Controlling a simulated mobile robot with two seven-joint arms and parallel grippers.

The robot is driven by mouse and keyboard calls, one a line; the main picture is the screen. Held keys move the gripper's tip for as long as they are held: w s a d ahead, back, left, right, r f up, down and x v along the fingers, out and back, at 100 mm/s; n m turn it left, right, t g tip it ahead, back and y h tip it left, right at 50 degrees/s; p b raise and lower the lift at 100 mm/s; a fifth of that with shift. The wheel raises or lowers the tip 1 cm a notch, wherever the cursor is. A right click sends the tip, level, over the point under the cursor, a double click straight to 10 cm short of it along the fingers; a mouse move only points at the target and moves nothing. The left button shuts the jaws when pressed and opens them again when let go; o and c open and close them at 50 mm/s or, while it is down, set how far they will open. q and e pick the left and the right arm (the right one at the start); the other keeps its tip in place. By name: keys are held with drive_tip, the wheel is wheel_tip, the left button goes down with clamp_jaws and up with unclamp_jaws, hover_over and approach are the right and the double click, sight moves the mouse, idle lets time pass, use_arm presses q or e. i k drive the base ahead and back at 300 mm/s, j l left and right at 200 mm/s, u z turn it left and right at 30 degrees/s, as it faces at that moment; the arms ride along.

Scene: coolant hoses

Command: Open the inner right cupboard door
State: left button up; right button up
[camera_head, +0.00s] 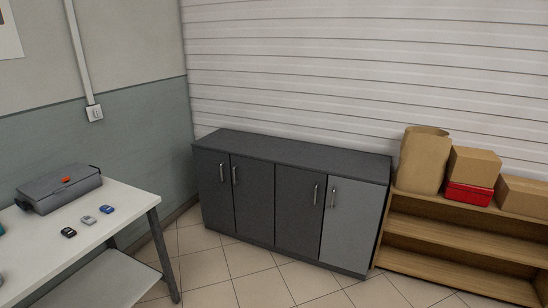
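A low dark grey cupboard (290,151) stands against the slatted wall. It has a row of doors with upright bar handles, all looking shut. The inner left door (253,195) and outer left door (214,190) are dark grey. Neither of my grippers is in view.
A white table (125,200) at the left holds a grey case (60,189) and several small items. A wooden shelf (450,243) stands close to the cupboard's right, with a paper bag (423,160), cardboard boxes (475,165) and a red box (468,194). The tiled floor (240,280) in front is clear.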

sight(300, 194)
drive_tip(key=i+j+u, duration=0.1)
drive_tip(key=i, duration=1.6)
